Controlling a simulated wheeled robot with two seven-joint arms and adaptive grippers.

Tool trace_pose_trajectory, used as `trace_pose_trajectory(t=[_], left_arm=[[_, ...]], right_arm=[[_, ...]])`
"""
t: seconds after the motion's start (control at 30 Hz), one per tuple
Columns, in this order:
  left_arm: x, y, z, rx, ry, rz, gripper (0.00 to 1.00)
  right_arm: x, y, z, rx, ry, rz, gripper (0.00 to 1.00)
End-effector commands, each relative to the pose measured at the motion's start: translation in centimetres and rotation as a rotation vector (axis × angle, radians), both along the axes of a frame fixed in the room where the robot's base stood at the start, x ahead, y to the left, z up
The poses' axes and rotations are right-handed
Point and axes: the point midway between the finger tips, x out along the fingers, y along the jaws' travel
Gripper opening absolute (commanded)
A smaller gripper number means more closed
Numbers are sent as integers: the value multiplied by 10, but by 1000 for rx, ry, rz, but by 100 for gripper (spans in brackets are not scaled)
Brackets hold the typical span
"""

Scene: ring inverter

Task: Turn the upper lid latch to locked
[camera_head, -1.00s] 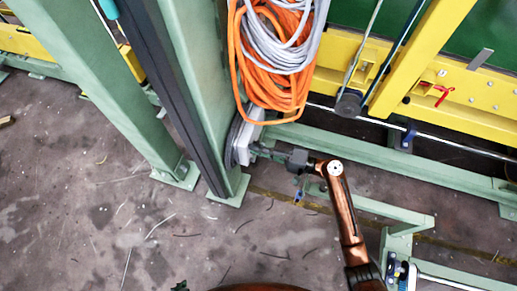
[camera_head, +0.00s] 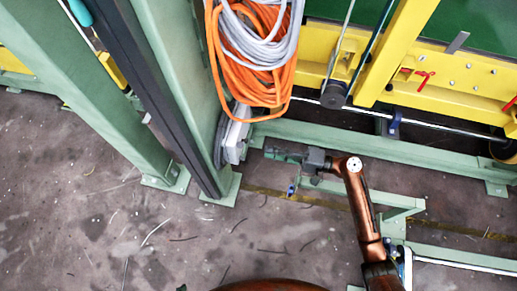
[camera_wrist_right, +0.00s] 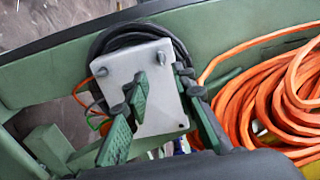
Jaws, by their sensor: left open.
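A pale grey box (camera_head: 237,138) is mounted on the side of the green post; only its edge shows in the head view. My right gripper (camera_head: 274,153) points left at the box with a gap between. In the wrist view its fingers (camera_wrist_right: 160,98) stand apart in front of the lid, holding nothing. Only a sliver of my left gripper (camera_head: 182,288) shows at the bottom edge.
Coiled orange and grey cables (camera_head: 255,60) hang on the post (camera_head: 180,70) just above the box. Green floor rails (camera_head: 380,145) and a yellow frame (camera_head: 440,85) lie to the right. The concrete floor (camera_head: 110,225) at lower left is mostly clear.

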Motion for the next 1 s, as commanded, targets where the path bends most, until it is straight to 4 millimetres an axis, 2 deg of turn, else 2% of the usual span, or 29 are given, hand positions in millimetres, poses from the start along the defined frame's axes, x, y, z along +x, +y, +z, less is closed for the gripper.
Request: trace_pose_trajectory(t=[0.1,0.3,1.0], left_arm=[[0,0,0,0,0,0,100],[0,0,0,0,0,0,100],[0,0,0,0,0,0,100]], right_arm=[[-5,-15,0,-1,-1,0,24],[-8,-25,0,0,-1,0,24],[-8,-21,0,0,0,6,24]])
